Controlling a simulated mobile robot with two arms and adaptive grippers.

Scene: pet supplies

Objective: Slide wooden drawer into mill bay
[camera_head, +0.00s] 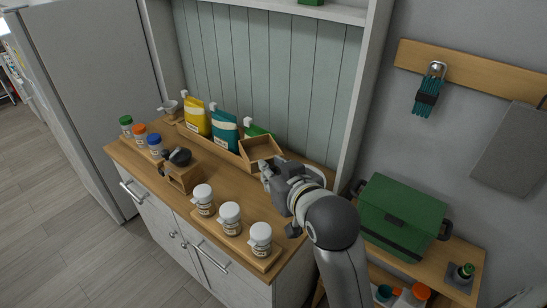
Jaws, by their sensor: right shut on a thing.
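The wooden drawer (259,147) is a small open-topped light wood box near the back of the counter, in front of a green-marked bag. My right gripper (268,170) is shut on the drawer at its near side; the exact contact is partly hidden by the gripper. The mill (178,177) is a small wooden block with a dark round top. It stands on the counter to the left of the drawer, well apart from it. I cannot make out the mill's bay clearly. My left gripper is not in view.
A wooden tray (264,265) with three white-lidded jars lies along the counter's front. Jars with green, orange and blue lids (140,132) stand at the left. Yellow (196,117) and teal (225,130) bags stand behind. The counter between mill and drawer (217,168) is clear.

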